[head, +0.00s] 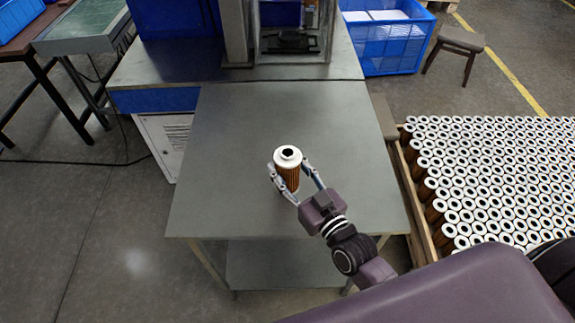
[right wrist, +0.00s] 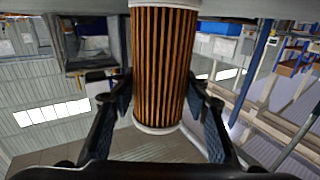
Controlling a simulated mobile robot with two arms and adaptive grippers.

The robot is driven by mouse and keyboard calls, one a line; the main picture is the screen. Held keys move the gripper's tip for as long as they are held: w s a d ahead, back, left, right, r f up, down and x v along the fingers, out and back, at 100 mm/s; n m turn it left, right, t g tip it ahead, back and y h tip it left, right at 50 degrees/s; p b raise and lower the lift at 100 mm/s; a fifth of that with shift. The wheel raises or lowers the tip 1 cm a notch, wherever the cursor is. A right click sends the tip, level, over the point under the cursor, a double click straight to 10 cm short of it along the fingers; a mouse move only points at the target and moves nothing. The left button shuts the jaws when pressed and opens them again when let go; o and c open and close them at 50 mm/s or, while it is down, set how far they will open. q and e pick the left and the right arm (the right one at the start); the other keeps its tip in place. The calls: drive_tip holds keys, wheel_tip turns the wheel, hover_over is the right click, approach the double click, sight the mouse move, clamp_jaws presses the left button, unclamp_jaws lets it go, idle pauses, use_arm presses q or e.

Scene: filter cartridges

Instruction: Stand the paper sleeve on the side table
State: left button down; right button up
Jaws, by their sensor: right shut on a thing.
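The paper sleeve (head: 287,172) is a brown pleated cylinder with white end caps and a dark centre hole. It is upright over the middle of the grey side table (head: 225,125). My right gripper (head: 289,172) has a finger on each side of it and is shut on it. In the right wrist view the sleeve's pleats (right wrist: 162,65) fill the centre between the two fingers (right wrist: 162,112). I cannot tell whether its lower end touches the table. My left gripper is out of view.
A machine (head: 291,38) on a bench stands behind the table, with a blue crate (head: 385,60) at the back right. Many similar cartridges (head: 490,180) stand in a wooden-edged pallet to the right. A stool (head: 461,40) is farther back. The tabletop around the sleeve is clear.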

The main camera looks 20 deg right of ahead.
drive_tip(key=o, duration=1.3)
drive_tip(key=shift+s+d+f, duration=0.1)
drive_tip(key=shift+s, duration=0.45)
drive_tip(key=v, duration=1.1)
